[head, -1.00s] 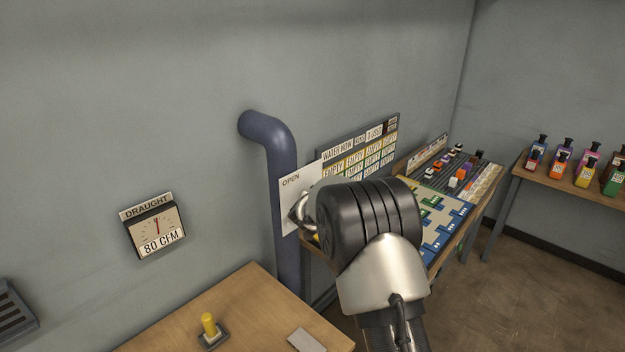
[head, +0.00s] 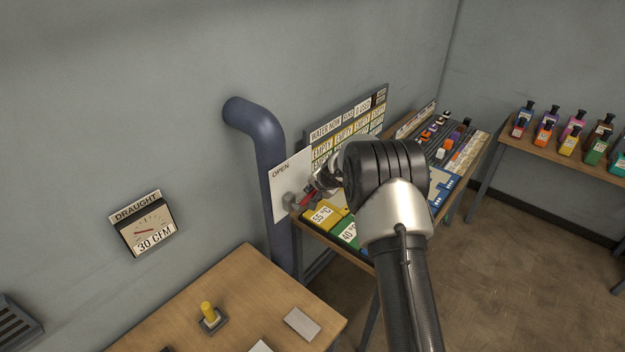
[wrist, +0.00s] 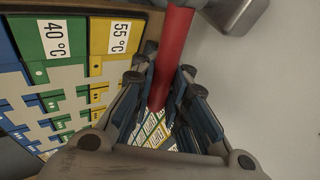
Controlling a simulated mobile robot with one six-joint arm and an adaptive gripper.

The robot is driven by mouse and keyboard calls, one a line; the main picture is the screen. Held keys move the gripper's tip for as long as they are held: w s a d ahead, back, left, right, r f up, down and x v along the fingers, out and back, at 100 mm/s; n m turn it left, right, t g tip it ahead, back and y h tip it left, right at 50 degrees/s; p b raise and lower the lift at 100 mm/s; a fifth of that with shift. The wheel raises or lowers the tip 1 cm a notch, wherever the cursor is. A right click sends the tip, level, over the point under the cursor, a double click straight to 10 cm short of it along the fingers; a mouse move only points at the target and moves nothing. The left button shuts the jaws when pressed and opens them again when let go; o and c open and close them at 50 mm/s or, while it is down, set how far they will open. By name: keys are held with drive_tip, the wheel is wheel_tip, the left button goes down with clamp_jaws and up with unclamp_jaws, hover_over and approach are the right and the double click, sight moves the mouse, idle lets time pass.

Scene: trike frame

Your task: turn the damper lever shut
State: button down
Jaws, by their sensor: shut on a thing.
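The damper lever is a red bar (wrist: 172,60) that runs between the fingers of my gripper (wrist: 160,88) in the wrist view. My gripper is shut on it. In the head view a short part of the red lever (head: 306,199) shows beside a grey hub on a white plate (head: 287,174) marked OPEN. The plate is on a blue duct pipe (head: 262,150). My arm hides the plate's right side and most of the gripper (head: 317,186). The draught gauge (head: 143,225) on the wall reads 30 CFM.
A wooden table (head: 245,285) with a yellow knob (head: 207,311) stands in front. Behind my arm is a bench with yellow and green cards (head: 328,214) marked 55 °C and 40 °C, near a water board (head: 345,120). Coloured bottles (head: 570,140) stand on a table at right.

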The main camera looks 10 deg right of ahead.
drive_tip(key=shift+d+f+m+g+y+p, duration=0.15)
drive_tip(key=shift+f+m+g+y+p, duration=0.2)
drive_tip(key=shift+f+g+y, duration=0.4)
drive_tip(key=shift+f, duration=0.15)
drive_tip(key=c, duration=2.1)
unclamp_jaws()
drive_tip(key=shift+o, duration=1.3)
drive_tip(key=shift+s+d, duration=0.1)
drive_tip(key=shift+s, duration=0.1)
drive_tip(key=shift+o, duration=1.4)
drive_tip(key=shift+r, duration=0.2)
drive_tip(key=v, duration=1.1)
drive_tip(key=shift+s+r, duration=0.25)
drive_tip(key=shift+r, duration=0.05)
drive_tip(key=shift+d, duration=0.1)
